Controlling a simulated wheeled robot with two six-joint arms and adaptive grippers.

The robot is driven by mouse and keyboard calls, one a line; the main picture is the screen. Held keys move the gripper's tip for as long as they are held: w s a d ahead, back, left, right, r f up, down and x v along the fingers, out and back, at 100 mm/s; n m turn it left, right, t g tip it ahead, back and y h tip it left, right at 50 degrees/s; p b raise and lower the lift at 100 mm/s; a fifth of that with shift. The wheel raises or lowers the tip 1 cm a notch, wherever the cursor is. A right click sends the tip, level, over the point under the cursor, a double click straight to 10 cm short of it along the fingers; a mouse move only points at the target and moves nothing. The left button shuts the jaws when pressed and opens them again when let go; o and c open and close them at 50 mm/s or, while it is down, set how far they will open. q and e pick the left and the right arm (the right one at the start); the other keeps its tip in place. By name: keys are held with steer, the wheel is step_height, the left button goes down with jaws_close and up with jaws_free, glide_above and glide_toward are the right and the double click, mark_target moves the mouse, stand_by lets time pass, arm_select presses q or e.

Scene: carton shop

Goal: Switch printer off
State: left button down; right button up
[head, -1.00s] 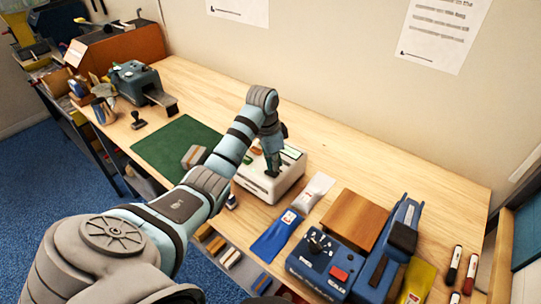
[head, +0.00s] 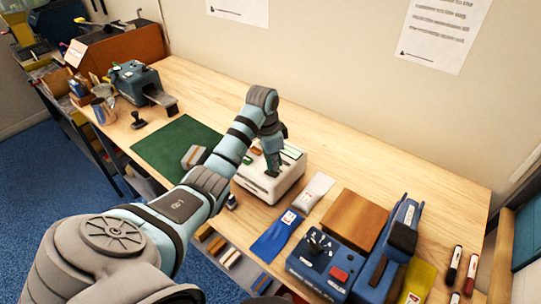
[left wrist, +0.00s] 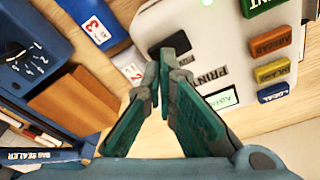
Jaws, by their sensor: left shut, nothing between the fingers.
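The printer is a white box (head: 263,188) on the wooden workbench, in front of my left arm in the head view. In the left wrist view its white top (left wrist: 155,20) carries dark lettering, partly hidden, a lit greenish label or display (left wrist: 221,98) and several coloured keys (left wrist: 272,72). My left gripper (head: 272,170) points down over the printer's top, shut and empty. In the left wrist view its fingertips (left wrist: 166,58) are close to a small black part (left wrist: 173,44), perhaps a switch, on the white top. I cannot tell whether they touch it or which way it is set. My right gripper is not in view.
A green mat (head: 177,144) lies left of the printer. A stamp (head: 137,121) stands at the left. The bench behind is clear.

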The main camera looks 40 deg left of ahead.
mark_target(274, 174)
arm_select(q)
steer(key=shift+f, duration=1.05)
stand_by(0.4)
steer(key=shift+r, duration=0.4)
step_height(274, 174, up, 5)
steer(key=shift+f+p, duration=0.1)
steer(key=shift+p, duration=0.2)
steer(key=shift+r, duration=0.7)
steer(key=shift+a, duration=0.1)
